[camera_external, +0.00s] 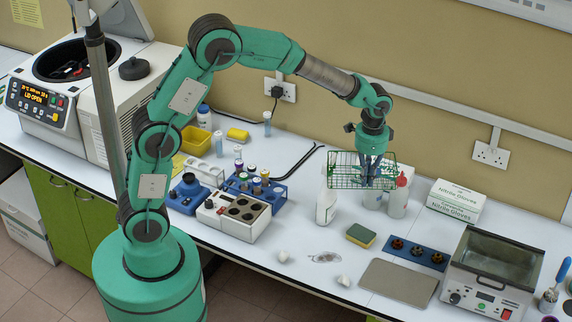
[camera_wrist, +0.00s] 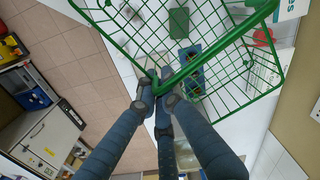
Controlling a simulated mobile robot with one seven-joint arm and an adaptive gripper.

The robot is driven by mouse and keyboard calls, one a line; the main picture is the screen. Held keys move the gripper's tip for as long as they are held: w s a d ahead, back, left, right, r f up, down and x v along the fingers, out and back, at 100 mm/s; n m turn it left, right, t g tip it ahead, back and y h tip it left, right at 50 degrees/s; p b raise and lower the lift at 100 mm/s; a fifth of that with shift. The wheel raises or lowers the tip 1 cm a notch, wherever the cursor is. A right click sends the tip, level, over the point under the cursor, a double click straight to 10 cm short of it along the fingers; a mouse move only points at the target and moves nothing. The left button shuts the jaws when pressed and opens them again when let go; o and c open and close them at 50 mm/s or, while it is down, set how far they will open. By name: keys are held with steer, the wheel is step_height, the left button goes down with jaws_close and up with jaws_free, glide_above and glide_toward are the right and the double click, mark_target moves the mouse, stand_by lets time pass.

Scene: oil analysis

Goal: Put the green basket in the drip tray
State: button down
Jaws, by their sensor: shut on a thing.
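The green wire basket (camera_external: 344,172) hangs in the air above the back of the bench, over the white bottles. My gripper (camera_external: 369,180) is shut on it. In the wrist view the blue fingers of my gripper (camera_wrist: 163,86) close on the green rim of the basket (camera_wrist: 215,49), near a corner. A flat grey tray (camera_external: 398,284), which looks like the drip tray, lies near the bench's front edge, left of the steel bath. Nothing lies on it. The basket is apart from it, higher and farther back.
A white spray bottle (camera_external: 326,207) and a red-capped bottle (camera_external: 398,198) stand below the basket. A sponge (camera_external: 361,235), a blue rack (camera_external: 413,253) and glove boxes (camera_external: 453,203) are nearby. The open steel bath (camera_external: 487,287) stands right of the grey tray.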

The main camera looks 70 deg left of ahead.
steer(key=s+d+f+m+b, duration=0.1)
steer(key=s+d+m, duration=0.3)
steer(key=d, duration=0.5)
steer(key=s+d+m+b, duration=0.1)
steer(key=s+d, duration=0.5)
steer(key=d, duration=0.3)
step_height(320, 180, down, 23)
steer(key=shift+s+d+r, duration=0.15)
steer(key=shift+s+d, duration=0.1)
steer(key=shift+w, duration=0.1)
steer(key=w+d, duration=0.1)
steer(key=w, duration=0.4)
steer(key=w+d+f, duration=0.1)
steer(key=w, duration=0.4)
steer(key=w+d, duration=0.1)
steer(key=w, duration=0.4)
steer(key=shift+w+d+f, duration=0.2)
steer(key=shift+d+f, duration=0.05)
steer(key=shift+d, duration=0.15)
steer(key=shift+f, duration=0.1)
steer(key=shift+f, duration=1.65)
